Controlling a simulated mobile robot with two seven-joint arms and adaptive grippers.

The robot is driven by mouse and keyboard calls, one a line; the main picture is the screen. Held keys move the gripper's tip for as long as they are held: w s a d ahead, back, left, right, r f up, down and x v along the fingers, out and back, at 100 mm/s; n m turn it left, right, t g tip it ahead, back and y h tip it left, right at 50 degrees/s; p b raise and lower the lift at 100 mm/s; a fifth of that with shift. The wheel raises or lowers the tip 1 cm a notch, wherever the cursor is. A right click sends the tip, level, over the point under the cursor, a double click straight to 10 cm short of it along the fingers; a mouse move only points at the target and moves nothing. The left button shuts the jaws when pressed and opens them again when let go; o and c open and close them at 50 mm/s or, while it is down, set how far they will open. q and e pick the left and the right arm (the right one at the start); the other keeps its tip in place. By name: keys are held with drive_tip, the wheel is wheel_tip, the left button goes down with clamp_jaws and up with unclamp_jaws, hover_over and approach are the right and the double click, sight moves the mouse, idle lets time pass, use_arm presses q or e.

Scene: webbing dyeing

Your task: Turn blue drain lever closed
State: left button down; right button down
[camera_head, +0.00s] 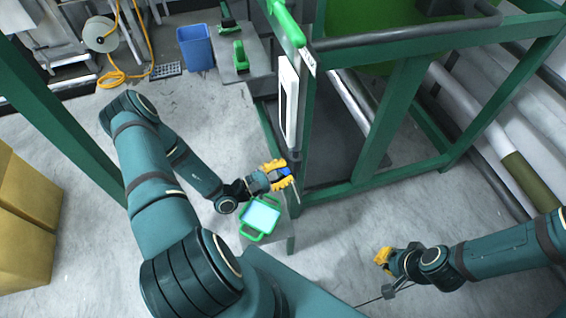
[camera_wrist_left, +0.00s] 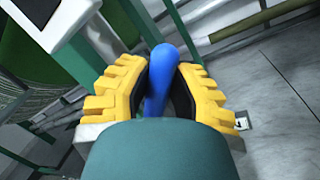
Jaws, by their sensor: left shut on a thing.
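The blue drain lever (camera_head: 285,172) shows as a small blue piece at my left gripper in the head view. In the left wrist view the blue lever (camera_wrist_left: 166,80) is a smooth rounded handle between the yellow fingers. My left gripper (camera_head: 279,176) is shut on it, with a finger on each side in the wrist view (camera_wrist_left: 160,95). The lever's base is hidden by my gripper. My right gripper (camera_head: 383,260) is at the lower right, away from the lever and over bare floor; its finger gap is too small to judge.
A blue bin (camera_head: 195,47) and yellow boxes (camera_head: 25,220) are farther left.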

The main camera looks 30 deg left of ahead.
use_arm(q)
wheel_tip(320, 180, down, 7)
drive_tip(key=s+d+m+g+h+b, duration=0.1)
drive_tip(key=s+d+m+h, duration=0.1)
drive_tip(key=m, duration=0.9)
drive_tip(key=shift+h, duration=0.3)
drive_tip(key=shift+d+m, duration=0.1)
drive_tip(key=shift+m, duration=0.2)
drive_tip(key=c, duration=0.8)
unclamp_jaws()
drive_tip(key=shift+c, duration=0.2)
drive_tip(key=v, duration=1.2)
drive_tip(key=shift+w+r, duration=0.1)
